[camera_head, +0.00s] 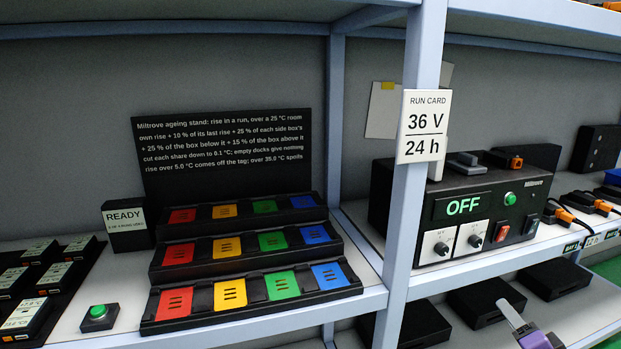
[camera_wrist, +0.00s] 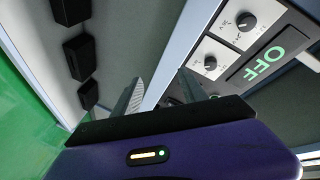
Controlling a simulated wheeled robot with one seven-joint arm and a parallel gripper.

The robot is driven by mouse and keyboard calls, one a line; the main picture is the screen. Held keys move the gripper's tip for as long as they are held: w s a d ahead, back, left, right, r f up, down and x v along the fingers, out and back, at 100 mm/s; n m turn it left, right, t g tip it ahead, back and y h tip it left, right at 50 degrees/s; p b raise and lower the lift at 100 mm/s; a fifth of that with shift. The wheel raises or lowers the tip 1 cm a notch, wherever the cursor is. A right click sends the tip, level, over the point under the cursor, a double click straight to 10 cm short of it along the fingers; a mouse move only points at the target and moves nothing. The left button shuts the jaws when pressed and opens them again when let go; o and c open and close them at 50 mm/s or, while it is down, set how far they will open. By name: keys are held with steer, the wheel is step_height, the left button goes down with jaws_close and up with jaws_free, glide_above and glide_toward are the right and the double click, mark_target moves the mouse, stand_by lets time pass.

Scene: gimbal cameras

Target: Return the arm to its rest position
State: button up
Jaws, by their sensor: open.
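My gripper (camera_wrist: 160,84) shows in the wrist view with its two grey fingers apart and nothing between them. In the head view only a grey finger and the purple body of my gripper (camera_head: 512,318) show at the bottom right edge. It is in front of the lower shelf, below and in front of the dark power unit (camera_head: 462,208). The wrist view shows the unit (camera_wrist: 232,62) tilted, with its OFF display and two white dials beyond the fingers. The rest of my arm is out of view.
A stepped stand (camera_head: 252,262) with coloured docks is on the left shelf, beside a green button (camera_head: 98,312). A pale shelf post (camera_head: 412,190) carries the run card (camera_head: 424,126). Dark boxes (camera_head: 482,302) lie on the lower shelf. Green floor (camera_wrist: 28,70) is clear below.

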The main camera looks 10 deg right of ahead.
steer(key=s+a+n+y, duration=0.3)
steer(key=s+a+n, duration=0.4)
steer(key=s+a, duration=1.1)
steer(key=s+a+r+n+y, duration=0.1)
steer(key=s+a+n, duration=0.6)
steer(key=s+a, duration=1.1)
steer(key=shift+s+a+r+n+g+y+p, duration=0.2)
steer(key=shift+s+a+n+g+y+p, duration=0.15)
steer(key=shift+a+y, duration=0.4)
steer(key=shift+d, duration=0.15)
